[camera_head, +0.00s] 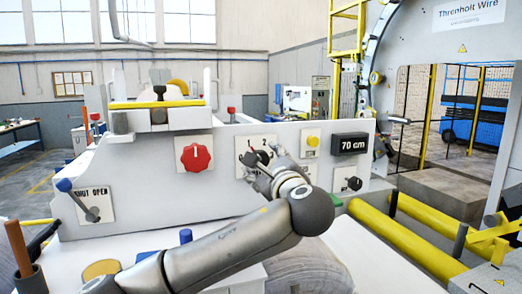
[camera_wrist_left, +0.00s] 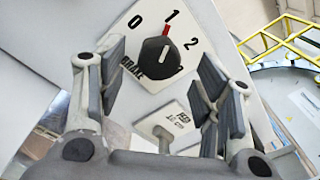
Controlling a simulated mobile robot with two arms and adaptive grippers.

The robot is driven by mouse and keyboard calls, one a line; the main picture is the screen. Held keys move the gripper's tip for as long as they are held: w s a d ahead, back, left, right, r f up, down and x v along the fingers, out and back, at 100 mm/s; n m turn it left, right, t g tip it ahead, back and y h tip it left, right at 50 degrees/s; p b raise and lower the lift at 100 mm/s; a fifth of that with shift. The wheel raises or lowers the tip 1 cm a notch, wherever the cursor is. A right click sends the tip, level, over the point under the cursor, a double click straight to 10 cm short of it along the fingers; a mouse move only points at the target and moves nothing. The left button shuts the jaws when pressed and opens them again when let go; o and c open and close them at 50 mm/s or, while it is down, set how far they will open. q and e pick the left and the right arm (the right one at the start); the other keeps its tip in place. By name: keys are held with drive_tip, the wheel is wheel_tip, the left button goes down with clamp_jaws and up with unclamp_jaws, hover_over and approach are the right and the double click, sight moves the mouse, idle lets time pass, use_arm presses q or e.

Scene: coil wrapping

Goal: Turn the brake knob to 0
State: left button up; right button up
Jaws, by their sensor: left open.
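The brake knob (camera_wrist_left: 158,60) is black and round on a white plate (camera_wrist_left: 190,25) marked 0, 1, 2 and BRAKE. Its red pointer line is at the 1. In the left wrist view my left gripper (camera_wrist_left: 163,75) is open, with a finger on either side of the knob and gaps between pads and knob. The pads do not appear to touch it. In the head view my left gripper (camera_head: 255,172) is in front of the brake plate (camera_head: 268,143) on the grey panel and covers most of the knob. My right gripper is not in view.
A red knob (camera_head: 196,157) is left of the brake plate. A SHUT/OPEN lever (camera_head: 80,200) is farther left. A yellow button (camera_head: 312,141), a 70 cm display (camera_head: 350,144) and a small black knob (camera_head: 354,184) are to the right. In the left wrist view a FEED plate (camera_wrist_left: 172,122) lies below the brake.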

sight(262, 163)
use_arm(q)
drive_tip(key=p+x, duration=0.1)
drive_tip(key=x, duration=0.3)
drive_tip(key=shift+w+f, duration=0.15)
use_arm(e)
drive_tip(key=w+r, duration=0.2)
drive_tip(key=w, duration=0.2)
use_arm(q)
drive_tip(key=c, duration=1)
drive_tip(key=shift+f+n+b, duration=0.3)
drive_tip(key=shift+n+b, duration=0.2)
drive_tip(key=shift+b, duration=0.4)
drive_tip(key=n+b, duration=0.6)
drive_tip(key=b, duration=0.1)
drive_tip(key=shift+d, duration=0.15)
drive_tip(key=n+b, duration=0.2)
drive_tip(key=n, duration=0.1)
drive_tip(key=shift+r+n+b, duration=0.1)
drive_tip(key=shift+n+b, duration=0.4)
drive_tip(key=shift+n, duration=0.5)
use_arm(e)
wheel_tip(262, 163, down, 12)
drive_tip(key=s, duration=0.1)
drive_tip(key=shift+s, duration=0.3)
